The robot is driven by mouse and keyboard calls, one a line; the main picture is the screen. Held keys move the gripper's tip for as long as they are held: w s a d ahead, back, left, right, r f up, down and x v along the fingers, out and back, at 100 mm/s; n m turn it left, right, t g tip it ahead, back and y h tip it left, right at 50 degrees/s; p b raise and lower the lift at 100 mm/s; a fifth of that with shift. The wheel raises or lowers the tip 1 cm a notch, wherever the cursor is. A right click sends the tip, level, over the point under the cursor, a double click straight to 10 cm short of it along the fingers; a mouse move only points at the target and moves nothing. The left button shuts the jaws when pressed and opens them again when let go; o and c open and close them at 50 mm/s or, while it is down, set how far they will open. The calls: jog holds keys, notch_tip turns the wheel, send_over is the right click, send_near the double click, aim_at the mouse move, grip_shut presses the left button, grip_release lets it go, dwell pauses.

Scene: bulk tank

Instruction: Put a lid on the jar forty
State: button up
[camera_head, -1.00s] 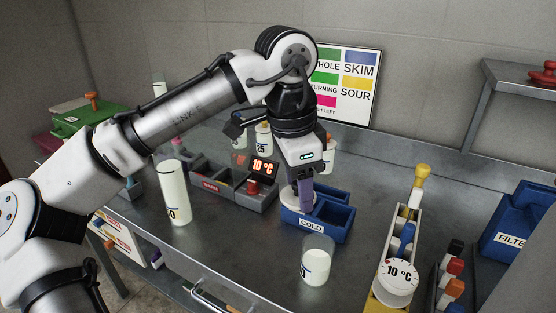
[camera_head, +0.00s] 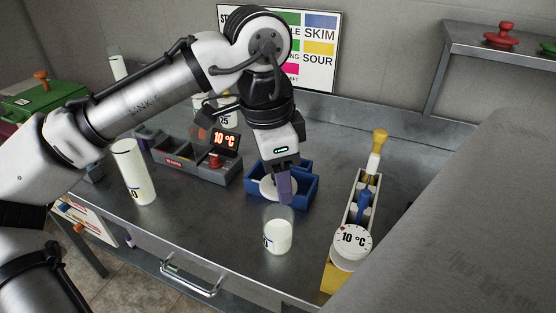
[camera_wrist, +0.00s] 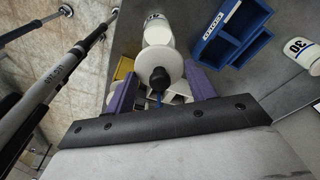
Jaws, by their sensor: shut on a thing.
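My gripper (camera_head: 284,198) is shut on a white round lid (camera_head: 270,186) with a dark knob, which shows between the purple fingers in the wrist view (camera_wrist: 146,66). A short clear jar (camera_head: 278,236) with white contents stands upright just in front of and below the lid. In the wrist view the lid overlaps part of this jar (camera_wrist: 158,30); its label is upside down and too small to read surely. Lid and jar look apart in the head view.
A blue divided box (camera_head: 311,192), marked COLD, stands right behind the lid. A grey tray (camera_head: 205,177) with a 10 °C display is behind left. A rack (camera_head: 352,210) with a 10 °C dial is at the right. Bare counter lies between the two jars.

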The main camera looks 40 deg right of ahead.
jog(key=shift+r, duration=0.1)
notch_tip(320, 180, down, 7)
jog(key=b, duration=0.2)
jog(key=shift+r, duration=0.15)
dwell(0.6)
jog(key=o, duration=1)
jog(key=shift+o, duration=0.2)
jog(key=r, duration=0.4)
jog(key=a+r, duration=0.1)
jog(key=r, duration=0.8)
jog(key=shift+w+a+r, duration=0.25)
jog(key=shift+w+r, duration=0.05)
jog(key=shift+w, duration=0.1)
